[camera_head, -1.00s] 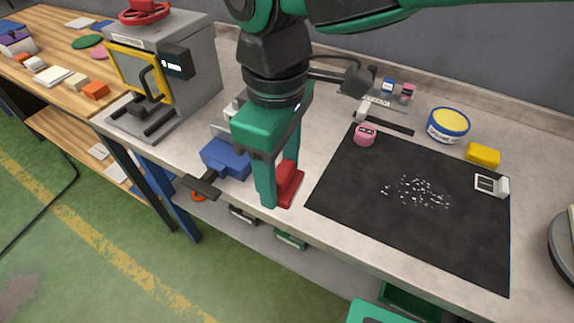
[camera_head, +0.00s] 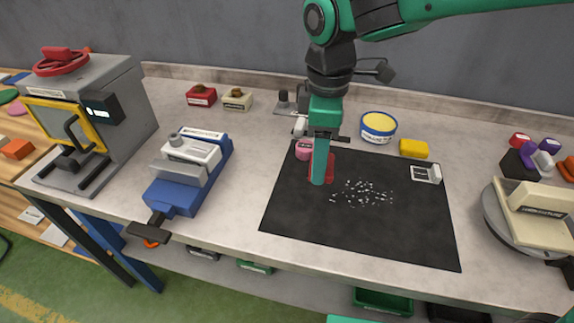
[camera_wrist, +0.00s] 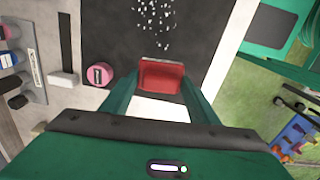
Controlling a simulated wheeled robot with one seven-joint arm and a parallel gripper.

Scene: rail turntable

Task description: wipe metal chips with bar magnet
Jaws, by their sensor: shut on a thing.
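My gripper (camera_head: 319,180) is shut on a red bar magnet (camera_head: 327,166) over the upper left part of the black mat (camera_head: 290,215). In the wrist view the magnet (camera_wrist: 162,76) sits between the two green fingers (camera_wrist: 155,95). I cannot tell whether it touches the mat. The metal chips (camera_head: 365,194) are a scattered bright patch on the mat, just right of the magnet. They also show in the wrist view (camera_wrist: 155,20), apart from the magnet.
A pink round item (camera_head: 303,150) stands at the mat's upper left corner. A blue tub (camera_head: 378,128) and a yellow block (camera_head: 414,149) stand behind the mat. A white-labelled piece (camera_head: 426,174) lies at its right edge. A blue vise (camera_head: 190,172) is left, a turntable (camera_head: 497,218) right.

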